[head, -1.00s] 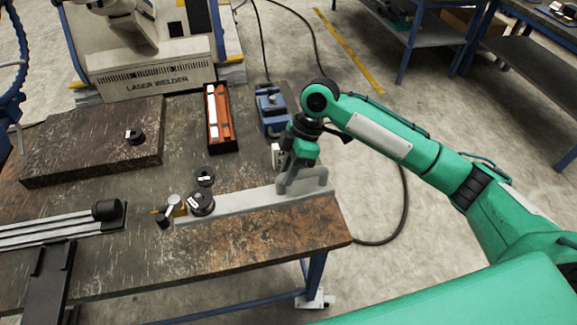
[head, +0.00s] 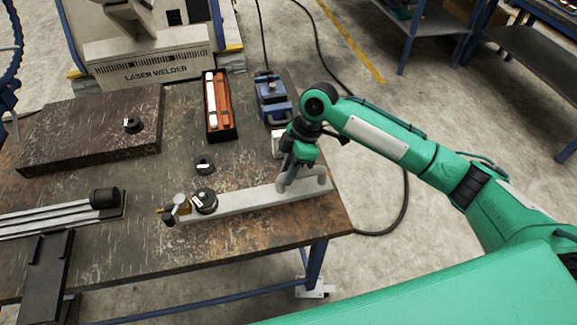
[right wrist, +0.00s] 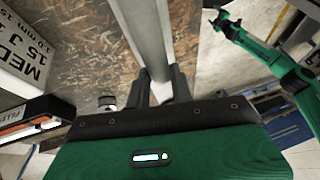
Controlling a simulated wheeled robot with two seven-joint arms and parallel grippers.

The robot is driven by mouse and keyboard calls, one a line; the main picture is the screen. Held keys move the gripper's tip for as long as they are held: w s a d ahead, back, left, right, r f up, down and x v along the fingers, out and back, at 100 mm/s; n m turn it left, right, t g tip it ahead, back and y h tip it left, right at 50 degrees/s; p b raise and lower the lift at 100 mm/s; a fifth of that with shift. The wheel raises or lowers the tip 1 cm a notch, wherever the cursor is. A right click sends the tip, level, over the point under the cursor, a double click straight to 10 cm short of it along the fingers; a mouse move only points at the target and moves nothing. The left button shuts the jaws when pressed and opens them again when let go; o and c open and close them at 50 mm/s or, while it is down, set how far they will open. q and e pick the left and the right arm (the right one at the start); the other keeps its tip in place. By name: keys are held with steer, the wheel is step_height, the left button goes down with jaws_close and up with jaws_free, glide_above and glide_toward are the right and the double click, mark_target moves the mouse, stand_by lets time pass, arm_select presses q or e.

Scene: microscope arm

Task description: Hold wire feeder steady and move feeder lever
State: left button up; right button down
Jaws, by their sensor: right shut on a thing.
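The wire feeder appears to be the long light grey bar (head: 250,200) lying on the bench near its front edge. A black round knob with a white mark (head: 205,201) sits on its left part. A small lever with a pale round head (head: 180,201) and a brass piece stand at its left end. My right gripper (head: 286,184) is shut on the bar near its right end. The right wrist view shows its fingers (right wrist: 160,78) on either side of the bar. A green arm with a dark gripper (right wrist: 217,19), apparently my left, shows far off there; its finger state is unclear.
A loose black knob (head: 204,165) lies just behind the bar. An orange-filled box (head: 218,105) and a blue vise-like device (head: 272,98) stand farther back. A dark block (head: 92,128) and black-ended rods (head: 60,218) occupy the left. The front right bench top is clear.

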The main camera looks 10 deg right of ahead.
mark_target(287, 187)
steer(key=shift+w+f+b, duration=0.1)
steer(key=shift+f+b, duration=0.6)
steer(key=shift+f, duration=2.05)
steer(key=shift+f, duration=0.1)
